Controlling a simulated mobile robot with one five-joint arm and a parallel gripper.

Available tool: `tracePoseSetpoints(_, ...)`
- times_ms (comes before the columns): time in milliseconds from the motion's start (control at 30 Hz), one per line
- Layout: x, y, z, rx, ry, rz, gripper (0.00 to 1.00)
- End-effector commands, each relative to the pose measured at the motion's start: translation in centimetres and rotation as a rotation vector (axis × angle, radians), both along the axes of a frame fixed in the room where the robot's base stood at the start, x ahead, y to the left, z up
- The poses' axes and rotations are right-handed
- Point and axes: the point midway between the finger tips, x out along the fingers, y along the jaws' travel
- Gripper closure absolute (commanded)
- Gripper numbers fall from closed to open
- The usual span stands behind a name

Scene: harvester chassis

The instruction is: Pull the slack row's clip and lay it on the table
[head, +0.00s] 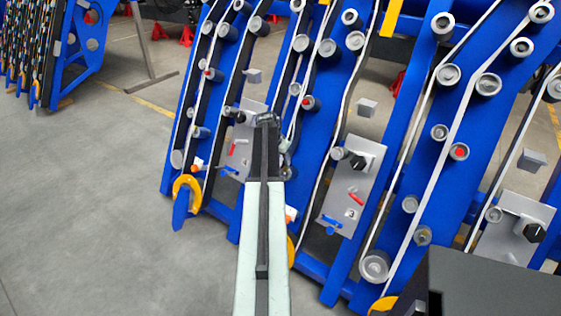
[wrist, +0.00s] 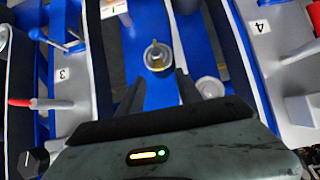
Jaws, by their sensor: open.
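My gripper (wrist: 160,88) is open and empty. Its two dark fingers point at a grey roller with a pin (wrist: 157,56) on a blue beam, between the plates marked 3 and 4. In the head view, my arm hides part of that row. The plate marked 3 (head: 352,180) carries a black knob, a red-ended piece (head: 356,198) and a blue lever (head: 330,222). The red piece also shows at left in the wrist view (wrist: 40,103). The plate marked 4 (wrist: 279,35) is at right in the wrist view. I cannot tell which piece is the clip or which belt is slack.
Several blue rows (head: 415,225) with rollers and pale belts cross the view. A dark flat-topped block (head: 500,285) is at lower right; I cannot tell whether it is the table. Another blue unit (head: 75,45) stands far left. The grey floor (head: 100,190) at left is clear.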

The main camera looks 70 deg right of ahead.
Motion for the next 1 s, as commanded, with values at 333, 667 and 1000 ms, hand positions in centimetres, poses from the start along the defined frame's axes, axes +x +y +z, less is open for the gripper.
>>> tracePoseSetpoints(333,-0.5,-1.9,-5.1,0.000,0.000,0.000,0.58)
tracePoseSetpoints(667,-0.6,-2.0,-4.9,0.000,0.000,0.000,0.86)
tracePoseSetpoints(1000,-0.6,-2.1,-4.5,0.000,0.000,-0.001,1.00)
